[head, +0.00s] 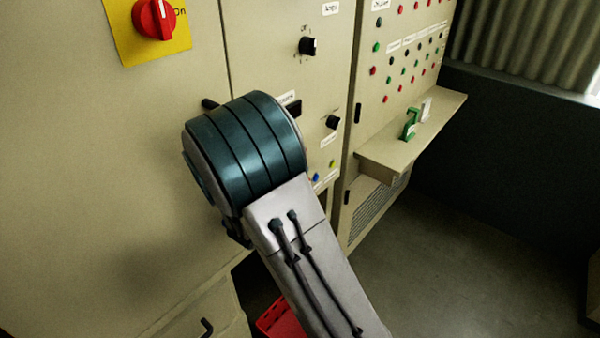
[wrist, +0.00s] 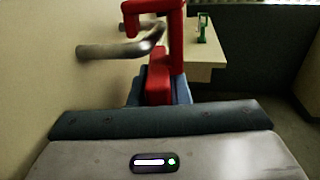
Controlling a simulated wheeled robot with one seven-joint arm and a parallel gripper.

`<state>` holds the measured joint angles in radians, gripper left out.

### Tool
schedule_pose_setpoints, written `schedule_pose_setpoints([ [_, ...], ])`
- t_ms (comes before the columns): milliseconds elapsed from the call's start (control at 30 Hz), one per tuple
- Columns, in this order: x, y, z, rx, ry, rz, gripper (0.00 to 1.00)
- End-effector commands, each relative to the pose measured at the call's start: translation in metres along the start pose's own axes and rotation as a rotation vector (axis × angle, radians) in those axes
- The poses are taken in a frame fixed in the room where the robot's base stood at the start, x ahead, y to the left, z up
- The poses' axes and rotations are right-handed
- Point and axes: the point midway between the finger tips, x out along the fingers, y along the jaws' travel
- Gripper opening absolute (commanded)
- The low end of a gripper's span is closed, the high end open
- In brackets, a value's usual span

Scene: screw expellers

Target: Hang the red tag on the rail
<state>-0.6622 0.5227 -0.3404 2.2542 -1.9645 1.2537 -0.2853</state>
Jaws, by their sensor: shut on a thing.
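The red tag (wrist: 158,72) stands upright in my gripper (wrist: 160,94), between its blue-grey fingers, in the wrist view. Its top is a hook that bends over to the left, with a short prong pointing down. The grey metal rail (wrist: 115,49) comes from the wall at the left, and its bent end shows beside the tag's stem, below the hook's top. The prong's tip appears just above the rail; I cannot tell whether they touch or which is nearer. In the head view my arm hides the gripper and the tag.
A beige shelf (head: 410,138) on the cabinet holds a green tag (head: 410,124) and a white one (head: 426,108). A red switch (head: 153,18) and black knobs are on the panels. A red bin (head: 282,318) is low, beside my arm.

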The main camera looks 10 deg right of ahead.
Motion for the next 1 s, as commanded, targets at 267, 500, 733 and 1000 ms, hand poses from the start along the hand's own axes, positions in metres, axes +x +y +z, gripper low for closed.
schedule_pose_setpoints([
  [267, 0.0002, -0.0001, -0.0063, 0.000, -0.001, 0.000, 0.00],
  [500, 0.0001, -0.0002, -0.0060, 0.000, -0.001, 0.000, 0.22],
  [733, 0.0001, -0.0001, -0.0060, 0.000, -0.001, 0.000, 0.41],
  [1000, 0.0000, -0.0001, -0.0061, 0.000, -0.001, 0.000, 0.41],
])
